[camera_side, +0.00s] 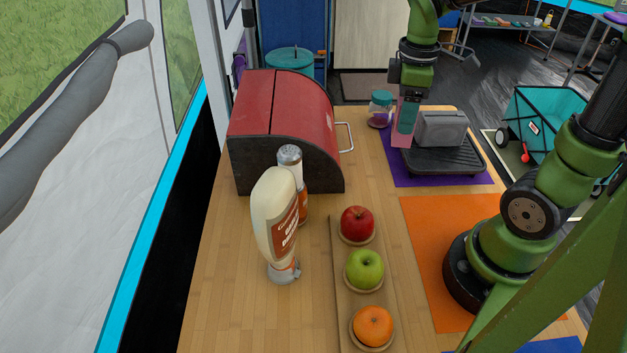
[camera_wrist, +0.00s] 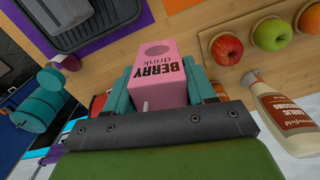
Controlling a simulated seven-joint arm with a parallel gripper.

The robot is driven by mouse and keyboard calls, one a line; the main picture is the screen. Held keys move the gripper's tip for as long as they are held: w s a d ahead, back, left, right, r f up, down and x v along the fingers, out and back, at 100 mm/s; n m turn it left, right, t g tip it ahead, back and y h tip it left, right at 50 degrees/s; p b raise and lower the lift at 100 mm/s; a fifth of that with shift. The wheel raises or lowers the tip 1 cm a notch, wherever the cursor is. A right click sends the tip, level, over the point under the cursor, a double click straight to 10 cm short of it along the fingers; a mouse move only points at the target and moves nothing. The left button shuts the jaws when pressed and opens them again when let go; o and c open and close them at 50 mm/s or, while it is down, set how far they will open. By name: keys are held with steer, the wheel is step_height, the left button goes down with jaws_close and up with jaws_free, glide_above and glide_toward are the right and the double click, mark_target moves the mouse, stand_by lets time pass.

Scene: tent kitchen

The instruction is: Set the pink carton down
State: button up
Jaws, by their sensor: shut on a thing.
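The pink carton (camera_side: 401,141) is between the fingers of my gripper (camera_side: 407,116) at the back of the table, beside the black grill plate. In the wrist view the pink carton (camera_wrist: 163,72), marked "BERRY drink", sits between the two teal fingers of my gripper (camera_wrist: 162,95), which are shut on its sides. In the side view the fingers hide much of the carton. It looks upright over the left part of the purple mat (camera_side: 425,179). I cannot tell whether its base touches the surface.
A grill plate (camera_side: 445,158) with a grey block (camera_side: 441,129) stands right of the carton. A teal-lidded jar (camera_side: 380,108) is just left. A red bread box (camera_side: 288,120), sauce bottle (camera_side: 275,220) and wooden fruit tray (camera_side: 341,302) stand nearer. Bare wood lies between bread box and mat.

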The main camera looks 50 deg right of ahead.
step_height(320, 180, up, 7)
steer(key=shift+r, duration=0.15)
steer(key=w+a+r+n, duration=0.2)
steer(key=w+a+n, duration=0.2)
steer(key=w+a, duration=1.2)
steer(key=a+f+n, duration=0.2)
steer(key=a+n, duration=0.1)
steer(key=a, duration=1.3)
steer(key=shift+s+a+f, duration=0.15)
steer(key=shift+f, duration=5.15)
steer(key=shift+s+a+f, duration=0.1)
steer(key=shift+f, duration=5.15)
